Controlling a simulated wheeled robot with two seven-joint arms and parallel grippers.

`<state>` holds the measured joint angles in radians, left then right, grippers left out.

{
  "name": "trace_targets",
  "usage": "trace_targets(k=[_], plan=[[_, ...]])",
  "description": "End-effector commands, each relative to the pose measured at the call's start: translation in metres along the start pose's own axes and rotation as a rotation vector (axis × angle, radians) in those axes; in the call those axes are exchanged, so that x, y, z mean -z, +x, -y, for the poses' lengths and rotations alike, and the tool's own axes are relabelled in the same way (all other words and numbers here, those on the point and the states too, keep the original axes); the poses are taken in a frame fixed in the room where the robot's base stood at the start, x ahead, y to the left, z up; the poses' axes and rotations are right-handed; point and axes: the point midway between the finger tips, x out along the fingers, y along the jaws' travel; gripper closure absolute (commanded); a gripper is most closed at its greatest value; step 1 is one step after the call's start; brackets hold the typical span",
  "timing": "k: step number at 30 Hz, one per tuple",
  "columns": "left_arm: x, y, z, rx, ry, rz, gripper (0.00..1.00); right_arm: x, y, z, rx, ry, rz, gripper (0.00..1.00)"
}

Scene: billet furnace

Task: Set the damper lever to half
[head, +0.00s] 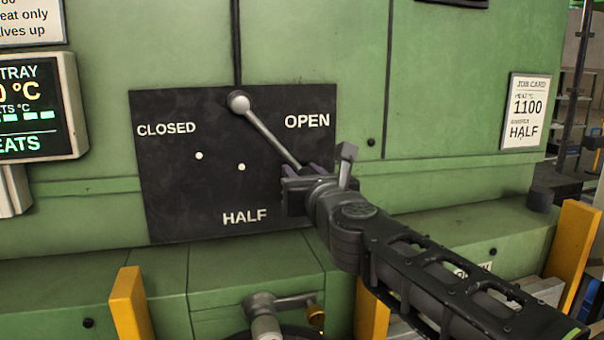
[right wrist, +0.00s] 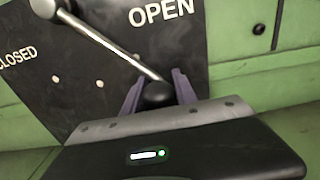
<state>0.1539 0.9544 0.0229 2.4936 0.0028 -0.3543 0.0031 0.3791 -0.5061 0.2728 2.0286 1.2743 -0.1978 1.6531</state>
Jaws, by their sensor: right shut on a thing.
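The damper lever (head: 268,133) is a pale metal rod on a round pivot, mounted on a black plate (head: 165,210) on the green furnace. It slants down and right from the pivot, below the white OPEN label and right of the HALF label. Two white dots on the plate lie left of the rod. My right gripper (head: 303,172) is shut on the lever's black end knob, which shows between the purple-grey fingers in the right wrist view (right wrist: 158,94). In the head view the gripper mostly hides the knob. My left gripper is not in view.
A job card (head: 526,112) at the right reads 1100 and HALF. A display (head: 38,108) hangs at the left. Yellow posts (head: 130,305) and a grey metal fitting with a brass end (head: 268,312) stand below the plate. The plate left of the lever is clear.

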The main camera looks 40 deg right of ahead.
Motion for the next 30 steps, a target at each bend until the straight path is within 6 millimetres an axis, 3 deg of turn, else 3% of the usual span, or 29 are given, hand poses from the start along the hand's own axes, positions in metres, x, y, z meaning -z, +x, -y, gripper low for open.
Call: trace_targets(k=[20,30], plan=[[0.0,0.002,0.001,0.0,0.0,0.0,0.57,0.001,0.0,-0.001,-0.001,0.008,0.001,1.0],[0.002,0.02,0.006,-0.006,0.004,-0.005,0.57,0.016,0.0,-0.018,-0.002,0.127,0.002,1.0]])
